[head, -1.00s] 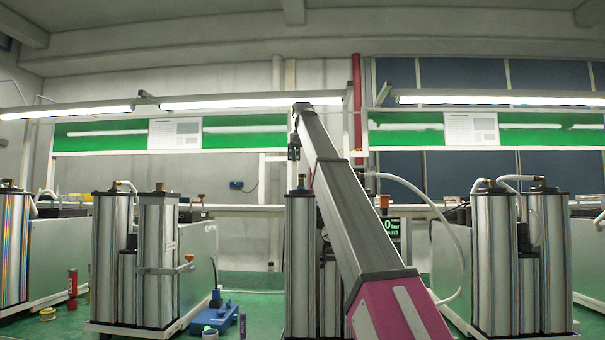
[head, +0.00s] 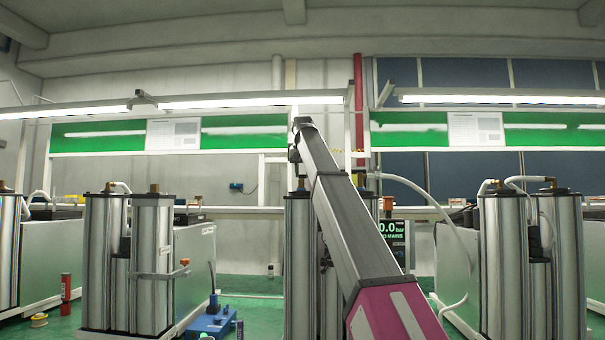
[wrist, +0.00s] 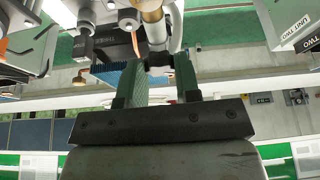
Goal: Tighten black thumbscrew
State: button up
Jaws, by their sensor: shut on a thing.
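In the wrist view my gripper (wrist: 158,66) has its two dark ribbed fingers on either side of a small black part, which looks like the black thumbscrew (wrist: 157,60). The fingers are shut on it, and they hide its sides. A tan, brass-like cylinder (wrist: 151,25) runs from the black part to the top of the picture. In the head view my gripper (head: 295,153) is small and dark, above the middle pair of silver columns (head: 300,250). The thumbscrew cannot be made out there.
Other silver column units stand at left (head: 152,260) and right (head: 560,250). A display (head: 393,232) reading 0.0 bar and a pale hose (head: 415,188) are right of my arm. A blue tool (head: 212,318) and a red canister (head: 66,290) are on the green floor.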

jog(key=m+h, duration=0.1)
jog(key=m, duration=0.3)
jog(key=shift+a+m+g+h, duration=0.2)
jog(key=shift+m+g+h, duration=0.1)
jog(key=shift+m+h, duration=0.1)
jog(key=o, duration=0.9)
jog(key=v, duration=1)
jog(key=shift+s+r, duration=0.2)
jog(key=shift+r, duration=0.15)
